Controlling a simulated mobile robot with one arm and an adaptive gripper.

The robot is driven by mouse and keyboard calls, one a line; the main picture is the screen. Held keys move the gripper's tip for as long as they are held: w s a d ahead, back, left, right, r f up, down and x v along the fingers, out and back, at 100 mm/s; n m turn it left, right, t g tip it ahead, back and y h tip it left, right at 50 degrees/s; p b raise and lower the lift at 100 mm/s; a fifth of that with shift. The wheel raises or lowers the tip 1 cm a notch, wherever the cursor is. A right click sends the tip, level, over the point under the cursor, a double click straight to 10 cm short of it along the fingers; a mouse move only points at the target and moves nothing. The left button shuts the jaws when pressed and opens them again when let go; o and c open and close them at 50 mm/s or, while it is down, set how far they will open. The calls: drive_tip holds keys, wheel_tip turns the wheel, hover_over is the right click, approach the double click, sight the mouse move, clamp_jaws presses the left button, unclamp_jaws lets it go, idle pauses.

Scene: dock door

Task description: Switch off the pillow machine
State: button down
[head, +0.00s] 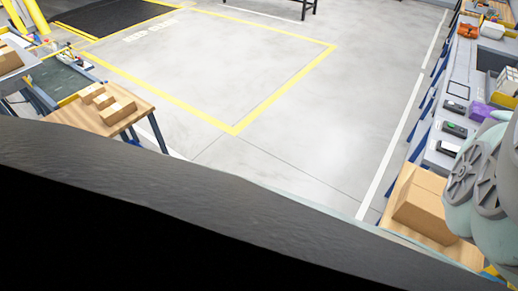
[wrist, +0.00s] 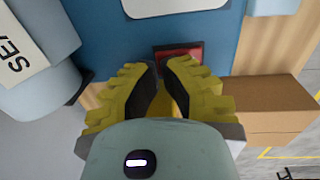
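In the wrist view, a blue panel (wrist: 115,45) fills the top middle, and I take it to be part of the pillow machine. A small red switch-like part in a dark frame (wrist: 190,52) is on its lower edge. My gripper (wrist: 162,70) has yellow ribbed fingers with dark pads. They are a little apart, with nothing seen held between them. The tips are directly in front of the red part and cover some of it. I cannot tell whether they touch it, or which way it is set. In the head view, neither the red part nor the fingertips can be made out.
In the wrist view, a cardboard box (wrist: 265,105) is right of the fingers; a pale rounded body with a lettered label (wrist: 22,48) is at left. The head view shows a crowded right-hand bench (head: 465,100), a wooden table with boxes (head: 75,117), and clear floor (head: 285,115).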

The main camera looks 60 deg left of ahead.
drive_tip(key=shift+w+d+f+b, duration=0.15)
drive_tip(key=shift+d+f+b, duration=0.05)
drive_tip(key=shift+f+b, duration=0.45)
drive_tip(key=shift+w+r, duration=0.1)
drive_tip(key=shift+r, duration=0.15)
drive_tip(key=shift+a+f, duration=0.1)
drive_tip(key=shift+r+p, duration=0.5)
drive_tip(key=shift+p, duration=0.25)
drive_tip(key=shift+r+p, duration=0.3)
